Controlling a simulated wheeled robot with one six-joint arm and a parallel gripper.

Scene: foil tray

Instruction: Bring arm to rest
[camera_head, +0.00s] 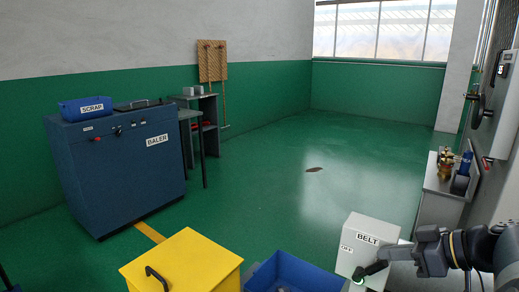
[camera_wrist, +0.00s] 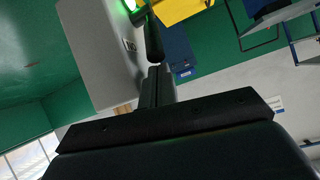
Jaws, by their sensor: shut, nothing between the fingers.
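My gripper (camera_head: 390,256) is at the lower right of the head view, beside the grey BELT box (camera_head: 366,239). In the wrist view its fingers (camera_wrist: 156,72) are together with nothing held between them. A black lever (camera_head: 371,270) on the box has a green light glowing at its base, and it also shows in the wrist view (camera_wrist: 153,38). The fingertips are close to the lever's free end; I cannot tell whether they touch it. My arm stretches in from the right, low over the box side.
A yellow bin (camera_head: 185,262) and a blue bin (camera_head: 300,274) stand left of the BELT box. A blue BALER cabinet (camera_head: 125,165) carries a SCRAP tray (camera_head: 86,108). A grey bench (camera_head: 440,190) is at the right.

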